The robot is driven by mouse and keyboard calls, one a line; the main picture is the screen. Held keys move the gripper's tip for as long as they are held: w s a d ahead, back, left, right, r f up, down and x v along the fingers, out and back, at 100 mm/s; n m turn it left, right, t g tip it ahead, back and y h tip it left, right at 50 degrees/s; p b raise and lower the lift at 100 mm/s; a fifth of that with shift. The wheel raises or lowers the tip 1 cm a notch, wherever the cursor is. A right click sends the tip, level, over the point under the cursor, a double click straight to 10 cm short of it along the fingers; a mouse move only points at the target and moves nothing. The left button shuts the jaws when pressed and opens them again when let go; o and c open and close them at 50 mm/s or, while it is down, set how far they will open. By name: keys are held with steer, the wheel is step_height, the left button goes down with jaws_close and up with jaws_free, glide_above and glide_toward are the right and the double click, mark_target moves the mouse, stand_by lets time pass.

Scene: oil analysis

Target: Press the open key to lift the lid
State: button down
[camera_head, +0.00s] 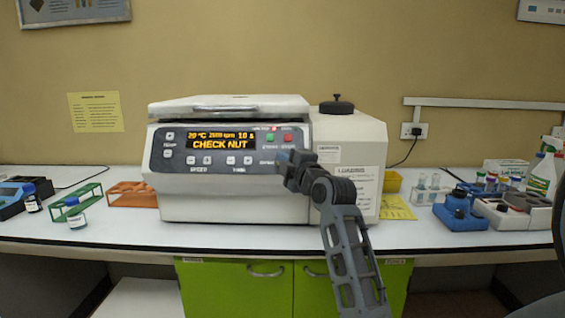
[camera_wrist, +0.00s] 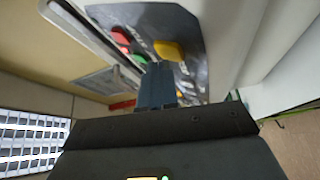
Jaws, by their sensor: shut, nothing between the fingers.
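The white centrifuge (camera_head: 235,208) stands on the bench, with a grey front panel (camera_head: 160,150) and a lit display reading "CHECK NUT" (camera_head: 221,144). Its lid (camera_head: 225,101) lies low over the top; I cannot tell whether it is slightly ajar. A green key (camera_head: 270,138) and a red key (camera_head: 288,137) sit at the panel's upper right. In the wrist view a yellow key (camera_wrist: 168,50) shows close to my fingertips. My gripper (camera_head: 281,157) is shut and empty at the panel's right end; it also shows in the wrist view (camera_wrist: 157,68). I cannot tell whether it touches a key. Key labels are unreadable.
A white housing with a black knob (camera_head: 337,105) stands right of the centrifuge. Tube racks, including an orange one (camera_head: 132,195), and bottles stand to the left. Blue holders (camera_head: 460,213) and bottles stand to the right. The bench front (camera_head: 140,240) is clear.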

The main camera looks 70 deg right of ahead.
steer(key=shift+w+d+f+b, duration=0.1)
steer(key=shift+d+f+b, duration=0.15)
steer(key=shift+b, duration=0.2)
stand_by(0.6)
steer(key=shift+r, duration=0.15)
steer(key=shift+s+a+r+p, duration=0.25)
steer(key=shift+a+r+p, duration=0.05)
steer(key=shift+a, duration=0.25)
steer(key=a+r, duration=0.1)
steer(key=s+a+p, duration=0.1)
steer(key=a+r+p, duration=0.1)
steer(key=a, duration=0.1)
steer(key=shift+s+r, duration=0.3)
steer(key=shift+r, duration=0.05)
stand_by(0.3)
stand_by(0.7)
